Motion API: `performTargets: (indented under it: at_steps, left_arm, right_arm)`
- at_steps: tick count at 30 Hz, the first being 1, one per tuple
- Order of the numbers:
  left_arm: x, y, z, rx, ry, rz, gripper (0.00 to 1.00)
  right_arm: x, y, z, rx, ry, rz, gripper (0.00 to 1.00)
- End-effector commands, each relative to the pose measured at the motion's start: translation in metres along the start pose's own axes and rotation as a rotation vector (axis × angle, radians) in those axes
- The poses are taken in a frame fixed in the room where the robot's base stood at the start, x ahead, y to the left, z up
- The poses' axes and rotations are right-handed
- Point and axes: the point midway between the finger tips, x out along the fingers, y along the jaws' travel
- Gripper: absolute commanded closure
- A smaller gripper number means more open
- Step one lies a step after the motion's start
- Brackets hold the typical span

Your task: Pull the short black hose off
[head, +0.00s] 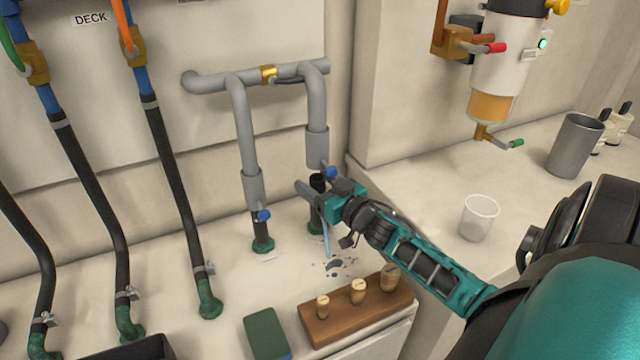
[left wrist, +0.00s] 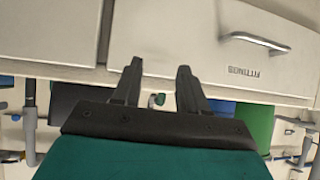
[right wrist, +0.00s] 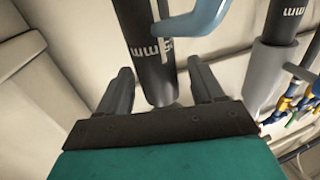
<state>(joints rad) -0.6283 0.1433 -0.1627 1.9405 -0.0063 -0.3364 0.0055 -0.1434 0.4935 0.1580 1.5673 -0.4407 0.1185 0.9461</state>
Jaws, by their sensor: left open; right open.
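In the right wrist view the hose (right wrist: 145,40), with white lettering, lies between the fingers. My right gripper (head: 316,192) is open around or just beside it; I cannot tell if a finger touches. It partly hides the hose in the head view. A pale blue curved piece (right wrist: 200,18) is beside the hose. My left gripper (left wrist: 156,85) is open and empty, facing a pale drawer front.
A second grey pipe with sleeve (head: 253,188) stands close on the left. A wooden block with several plugs (head: 358,318) and dark debris (head: 335,264) lie in front. A clear cup (head: 479,217) and metal tumbler (head: 575,146) stand right. Long black hoses (head: 175,175) run at left.

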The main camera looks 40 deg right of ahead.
Motion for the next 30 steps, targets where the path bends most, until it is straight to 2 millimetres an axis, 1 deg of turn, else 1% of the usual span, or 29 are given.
performTargets:
  at_steps: [1,2,18,30]
  left_arm:
    - [0.0001,-0.0001,-0.0001,0.000,0.000,0.000,0.57]
    - [0.0001,-0.0001,-0.0001,0.000,0.000,0.000,0.57]
    - [0.0016,-0.0008,-0.0033,0.001,0.007,-0.001,0.57]
    - [-0.0024,-0.0008,-0.0091,0.001,0.007,-0.001,0.57]
  right_arm:
    - [-0.0001,0.0000,0.0000,0.000,0.000,0.000,0.34]
    - [-0.0001,0.0000,0.0000,0.000,0.000,0.000,0.37]
    - [-0.0003,-0.0001,0.0000,0.000,0.000,0.000,0.89]
    - [-0.0001,-0.0001,-0.0075,0.000,0.002,-0.001,0.89]
